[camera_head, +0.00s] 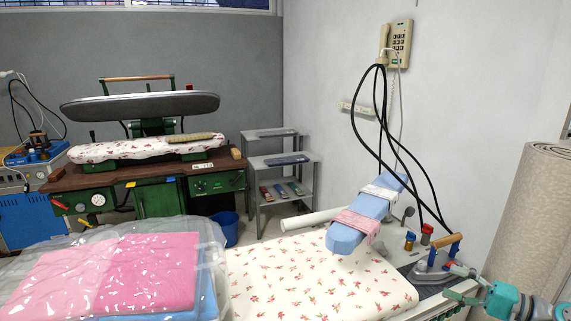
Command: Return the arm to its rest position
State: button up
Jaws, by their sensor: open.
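My gripper (457,282) shows at the lower right, with my teal and grey arm behind it at the picture's edge. Its fingers are spread apart and point left. I see nothing held between them. The iron (434,278) with a wooden handle stands just beyond and left of the fingers, on the dark end of the ironing table. I cannot tell whether finger and iron touch. Most of my arm is out of the picture.
The flowered ironing table (310,275) carries a blue sleeve board (345,237), and bagged pink clothes (152,272) lie at left. A tall beige roll (530,215) stands close at right. Black cables (372,150) hang by the wall phone (397,45). A green press (158,195) stands behind.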

jog(key=s+a+f+m+t+h, duration=0.1)
jog(key=s+a+f+m+h, duration=0.15)
jog(key=a+f, duration=0.55)
jog(key=s+a+f+m+h, duration=0.1)
jog(key=a+f+h, duration=0.25)
jog(key=f, duration=0.85)
jog(key=s+a+f+h, duration=0.4)
jog(key=s+a+f, duration=0.5)
jog(key=s+f, duration=0.4)
jog(key=s+a+r+n+h, duration=0.2)
jog(key=s, duration=0.8)
jog(key=s+a+r+n+h, duration=0.1)
jog(key=s+r+n+h, duration=0.1)
jog(key=s, duration=0.8)
jog(key=s+a+r+n+t, duration=0.2)
jog(key=s+r+n, duration=0.5)
jog(key=s+r, duration=0.6)
notch_tip(320, 180, up, 3)
jog(key=shift+a+r+n, duration=0.15)
jog(key=shift+n, duration=0.2)
